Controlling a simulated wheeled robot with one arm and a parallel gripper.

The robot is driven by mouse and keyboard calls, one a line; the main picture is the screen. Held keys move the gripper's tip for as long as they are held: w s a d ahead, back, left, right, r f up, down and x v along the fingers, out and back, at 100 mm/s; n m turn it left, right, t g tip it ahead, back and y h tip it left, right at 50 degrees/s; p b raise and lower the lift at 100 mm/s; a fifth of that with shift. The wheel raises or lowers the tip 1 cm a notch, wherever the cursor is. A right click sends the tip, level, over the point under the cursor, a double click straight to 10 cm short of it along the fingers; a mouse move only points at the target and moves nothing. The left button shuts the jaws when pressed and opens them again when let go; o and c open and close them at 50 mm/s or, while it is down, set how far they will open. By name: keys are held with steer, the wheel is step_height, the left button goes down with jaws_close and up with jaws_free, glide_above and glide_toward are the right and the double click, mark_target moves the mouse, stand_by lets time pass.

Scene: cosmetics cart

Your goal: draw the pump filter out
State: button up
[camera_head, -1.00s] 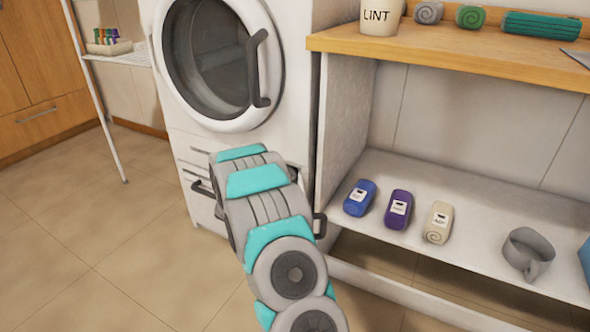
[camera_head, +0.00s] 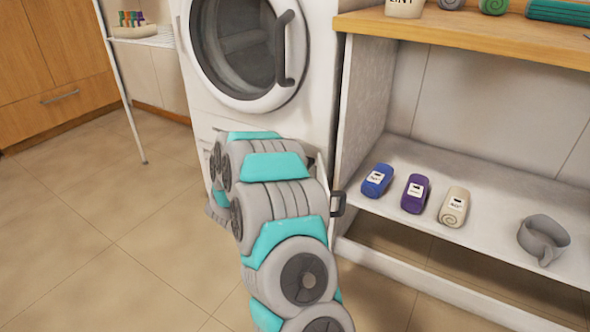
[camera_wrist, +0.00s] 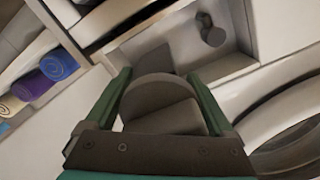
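In the wrist view, a dark grey rounded piece with a flat lower part, apparently the pump filter (camera_wrist: 162,103), lies between the two green fingers of my gripper (camera_wrist: 159,80). The fingers appear to touch it on both sides, so my gripper looks shut on it. Beyond the fingertips is a pale recess (camera_wrist: 180,42) with small dark round shapes inside. Whether the filter is still partly seated in it is unclear. In the head view, my arm hides the gripper, the filter and the lower front of the white washing machine (camera_head: 225,115).
The washer's round door (camera_head: 240,50) is shut, its dark handle (camera_head: 285,50) sticking out. The floor (camera_head: 90,240) to the left is clear.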

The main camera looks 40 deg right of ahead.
steer(key=shift+o, duration=0.7)
steer(key=v, duration=0.6)
steer(key=shift+a, duration=0.3)
steer(key=shift+s+a, duration=0.35)
steer(key=shift+a, duration=0.2)
steer(key=shift+a, duration=0.1)
